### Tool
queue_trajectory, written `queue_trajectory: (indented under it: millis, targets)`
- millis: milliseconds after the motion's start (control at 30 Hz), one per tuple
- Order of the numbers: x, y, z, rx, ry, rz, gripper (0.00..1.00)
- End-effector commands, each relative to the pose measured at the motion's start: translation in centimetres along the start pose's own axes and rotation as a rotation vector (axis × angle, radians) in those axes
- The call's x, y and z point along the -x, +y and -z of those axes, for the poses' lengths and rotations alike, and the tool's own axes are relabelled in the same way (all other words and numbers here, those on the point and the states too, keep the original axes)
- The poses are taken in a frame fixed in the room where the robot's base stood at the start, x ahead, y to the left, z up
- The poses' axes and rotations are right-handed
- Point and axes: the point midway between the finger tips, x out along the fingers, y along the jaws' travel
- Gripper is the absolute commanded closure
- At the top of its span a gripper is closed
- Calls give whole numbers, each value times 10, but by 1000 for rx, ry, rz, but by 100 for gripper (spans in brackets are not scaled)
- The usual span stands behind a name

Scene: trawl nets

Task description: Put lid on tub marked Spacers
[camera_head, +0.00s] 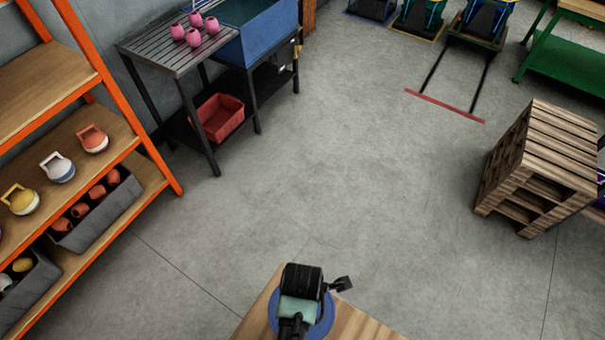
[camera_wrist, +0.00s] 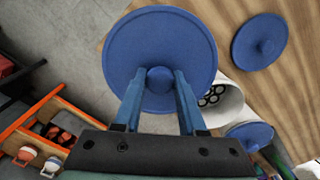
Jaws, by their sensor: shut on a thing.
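My gripper (camera_wrist: 160,82) is shut on the knob of a round blue lid (camera_wrist: 160,38) in the wrist view. This lid also shows under my gripper in the head view (camera_head: 321,326), over the wooden table. An open white tub (camera_wrist: 232,104) stands just right of the held lid, partly hidden by it and by a finger. Several dark-and-white round pieces show inside. A second blue lid (camera_wrist: 259,41) is on the wood at the upper right. A third (camera_wrist: 249,136) is right of my gripper, next to the tub; what is under it is unclear. No label is readable.
The wooden table (camera_head: 365,327) is at the bottom of the head view. Orange-framed shelves (camera_head: 112,165) stand left, a blue sink (camera_head: 262,35) at the back, and stacked pallets (camera_head: 545,165) right. The floor between is clear.

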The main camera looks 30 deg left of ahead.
Motion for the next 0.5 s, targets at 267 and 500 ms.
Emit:
queue_trajectory:
  millis: [267,500]
  targets:
    - [-22,0,0,-3,0,0,100]
    - [-44,0,0,-3,0,0,100]
